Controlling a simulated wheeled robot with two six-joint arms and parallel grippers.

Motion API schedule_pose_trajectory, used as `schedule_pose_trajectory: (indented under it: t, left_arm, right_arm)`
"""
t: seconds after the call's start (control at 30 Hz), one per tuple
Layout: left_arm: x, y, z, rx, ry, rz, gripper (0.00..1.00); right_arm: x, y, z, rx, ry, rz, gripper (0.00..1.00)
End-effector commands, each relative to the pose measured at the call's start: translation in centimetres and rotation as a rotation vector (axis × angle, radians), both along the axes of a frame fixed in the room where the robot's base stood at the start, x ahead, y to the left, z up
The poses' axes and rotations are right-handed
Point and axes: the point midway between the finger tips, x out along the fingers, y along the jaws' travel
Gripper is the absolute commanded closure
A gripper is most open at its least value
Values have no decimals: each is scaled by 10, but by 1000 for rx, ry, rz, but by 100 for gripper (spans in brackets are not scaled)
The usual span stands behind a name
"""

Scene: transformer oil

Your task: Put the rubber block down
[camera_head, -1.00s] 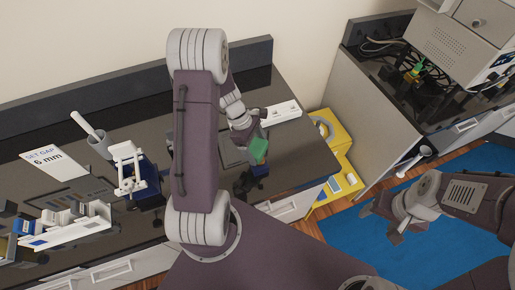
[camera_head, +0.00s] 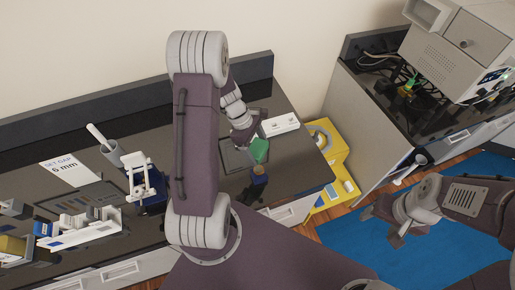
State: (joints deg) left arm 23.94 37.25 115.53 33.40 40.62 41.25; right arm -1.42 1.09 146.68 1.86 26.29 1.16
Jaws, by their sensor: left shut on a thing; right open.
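A green block (camera_head: 259,151), which I take to be the rubber block, is at the fingertips of my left gripper (camera_head: 254,140). My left gripper is shut on it, over the right part of the dark counter (camera_head: 295,165). I cannot tell whether the block touches the surface below. A dark grey flat plate (camera_head: 232,160) lies just left of it. My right gripper (camera_head: 390,226) is open and empty, above the blue floor mat at the lower right.
A white box (camera_head: 281,124) stands behind the green block, and a small dark blue object (camera_head: 259,178) is in front. A yellow stand (camera_head: 333,150) is right of the counter. My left arm hides the counter's middle. Cup, sign and trays crowd the left.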

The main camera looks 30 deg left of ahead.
Motion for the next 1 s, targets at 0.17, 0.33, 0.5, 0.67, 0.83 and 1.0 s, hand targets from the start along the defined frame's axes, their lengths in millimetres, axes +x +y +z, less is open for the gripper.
schedule_pose_trajectory:
  t: [0.17, 0.33, 0.5, 0.67, 0.83, 1.0]
  left_arm:
    - [0, 0, 0, 0, 0, 0, 74]
    - [0, 0, 0, 0, 0, 0, 74]
    - [0, 0, 0, 0, 0, 0, 74]
    - [0, -4, -6, 1, -1, -57, 74]
    - [-1, -26, -33, 3, -1, -462, 74]
    - [-8, -45, -60, 3, 1, -1057, 74]
  right_arm:
    - [0, 0, 0, 0, 0, 0, 36]
    - [0, 0, 0, 0, 0, 0, 36]
    - [0, 0, 0, 0, 0, 0, 36]
    - [0, 0, -7, 0, 0, 0, 36]
    - [0, 0, -41, 0, 0, 0, 36]
    - [0, 0, -81, 0, 0, 0, 36]
